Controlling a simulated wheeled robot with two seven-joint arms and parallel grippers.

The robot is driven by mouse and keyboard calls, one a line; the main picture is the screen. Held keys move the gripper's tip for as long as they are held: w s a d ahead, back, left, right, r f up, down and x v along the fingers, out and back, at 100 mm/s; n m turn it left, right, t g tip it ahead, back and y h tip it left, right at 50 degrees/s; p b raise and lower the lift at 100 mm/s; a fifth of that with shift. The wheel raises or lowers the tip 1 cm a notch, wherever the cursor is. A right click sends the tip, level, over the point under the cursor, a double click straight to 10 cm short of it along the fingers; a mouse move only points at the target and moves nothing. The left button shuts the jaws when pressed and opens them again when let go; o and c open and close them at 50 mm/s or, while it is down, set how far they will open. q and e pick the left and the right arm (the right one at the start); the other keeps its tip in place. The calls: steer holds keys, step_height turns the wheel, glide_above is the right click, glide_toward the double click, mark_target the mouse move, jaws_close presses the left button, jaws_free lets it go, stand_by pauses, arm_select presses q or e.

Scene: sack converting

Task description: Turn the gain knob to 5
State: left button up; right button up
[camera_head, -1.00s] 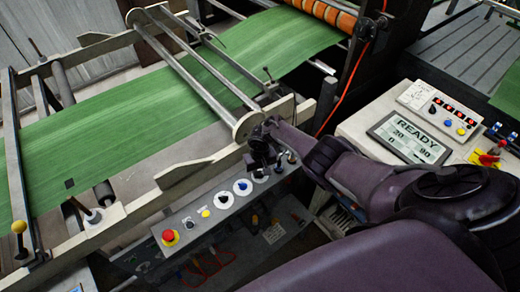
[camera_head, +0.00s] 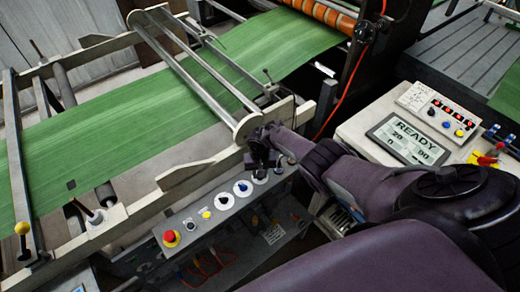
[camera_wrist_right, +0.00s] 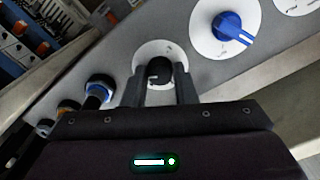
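In the right wrist view, a black knob (camera_wrist_right: 159,70) with a white pointer mark sits on a round white dial (camera_wrist_right: 150,50). My right gripper (camera_wrist_right: 161,85) has one finger on each side of this knob. The gap is about the knob's width; I cannot tell whether the fingers press on it. In the head view, my right gripper (camera_head: 262,160) is over the third dial (camera_head: 260,177) of the control panel (camera_head: 195,218), hiding its knob. The scale and labels are too small to read.
A blue knob (camera_wrist_right: 230,28) on a white dial is beside the black knob. It also shows in the head view (camera_head: 243,187), near another dial (camera_head: 226,202). A red emergency button (camera_head: 170,238) is at the panel's left. The machine's frame (camera_head: 200,165) runs behind the panel.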

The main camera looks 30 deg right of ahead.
steer(key=o, duration=0.4)
steer(key=shift+r, duration=0.1)
steer(key=shift+r+b, duration=0.45)
steer(key=shift+r, duration=0.7)
step_height(320, 180, up, 6)
steer(key=shift+f+p, duration=0.25)
steer(key=shift+p, duration=0.05)
steer(key=shift+w, duration=0.1)
